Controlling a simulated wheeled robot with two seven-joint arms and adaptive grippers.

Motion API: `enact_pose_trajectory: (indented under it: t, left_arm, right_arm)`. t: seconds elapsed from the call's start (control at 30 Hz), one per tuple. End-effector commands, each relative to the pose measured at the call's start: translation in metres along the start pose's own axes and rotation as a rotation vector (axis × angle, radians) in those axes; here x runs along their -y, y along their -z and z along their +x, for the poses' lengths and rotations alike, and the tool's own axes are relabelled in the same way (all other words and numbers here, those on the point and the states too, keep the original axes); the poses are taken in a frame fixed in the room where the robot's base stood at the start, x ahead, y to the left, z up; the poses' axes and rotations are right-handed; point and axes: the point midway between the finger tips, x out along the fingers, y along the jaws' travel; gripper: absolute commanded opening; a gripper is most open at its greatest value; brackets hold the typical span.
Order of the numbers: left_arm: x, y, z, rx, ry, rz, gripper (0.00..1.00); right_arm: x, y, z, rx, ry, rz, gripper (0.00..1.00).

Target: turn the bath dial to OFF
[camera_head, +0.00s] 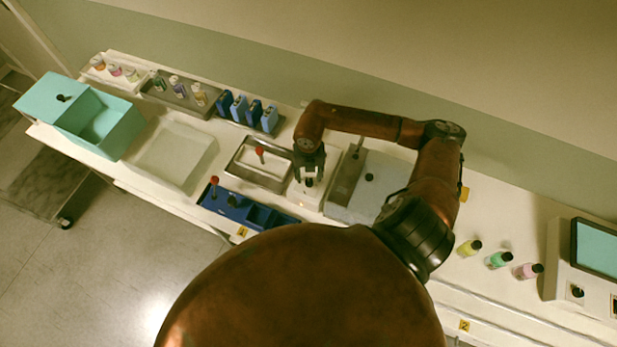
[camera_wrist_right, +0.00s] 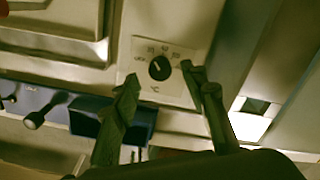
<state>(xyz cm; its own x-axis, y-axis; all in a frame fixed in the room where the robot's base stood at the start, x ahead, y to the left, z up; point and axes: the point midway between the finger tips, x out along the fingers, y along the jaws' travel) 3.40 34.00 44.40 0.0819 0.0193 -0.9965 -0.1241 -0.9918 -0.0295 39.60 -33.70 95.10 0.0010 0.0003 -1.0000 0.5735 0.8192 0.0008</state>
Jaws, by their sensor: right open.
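The bath dial (camera_wrist_right: 160,67) is a round black knob on a pale plate, seen in the right wrist view. The plate has small marks around the knob and a "°C" sign, but the marks are too blurred to read surely. A light line shows on the knob; which mark it points at I cannot tell. In the head view the dial (camera_head: 309,182) is small, just below my right gripper (camera_head: 309,168). In the right wrist view my right gripper (camera_wrist_right: 160,77) is open, its fingers on either side of the dial, with nothing between them held. My left gripper is not in view.
Left of the dial is a metal basin (camera_head: 240,170) with a red-knobbed item. A grey lidded box (camera_head: 352,205) stands right of it. A blue tray (camera_head: 225,208) lies in front. Blue bottles (camera_head: 239,109) stand behind. Several small bottles (camera_head: 498,259) stand at the right.

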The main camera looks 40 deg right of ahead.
Motion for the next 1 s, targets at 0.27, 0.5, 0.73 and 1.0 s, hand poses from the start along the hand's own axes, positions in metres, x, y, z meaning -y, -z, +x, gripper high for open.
enact_pose_trajectory:
  t: [0.27, 0.5, 0.73, 1.0]
  left_arm:
    - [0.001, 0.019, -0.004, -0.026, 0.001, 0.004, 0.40]
    - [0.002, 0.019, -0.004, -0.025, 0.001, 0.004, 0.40]
    - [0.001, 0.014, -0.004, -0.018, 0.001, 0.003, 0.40]
    - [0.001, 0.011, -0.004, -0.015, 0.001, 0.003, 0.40]
  right_arm:
    - [0.001, 0.000, 0.026, -0.001, 0.000, 0.002, 0.40]
    - [0.001, 0.000, 0.028, 0.001, 0.000, 0.002, 0.40]
    - [0.001, 0.000, 0.028, 0.000, 0.000, 0.002, 0.27]
    - [0.001, 0.000, 0.027, 0.000, 0.000, 0.002, 0.09]
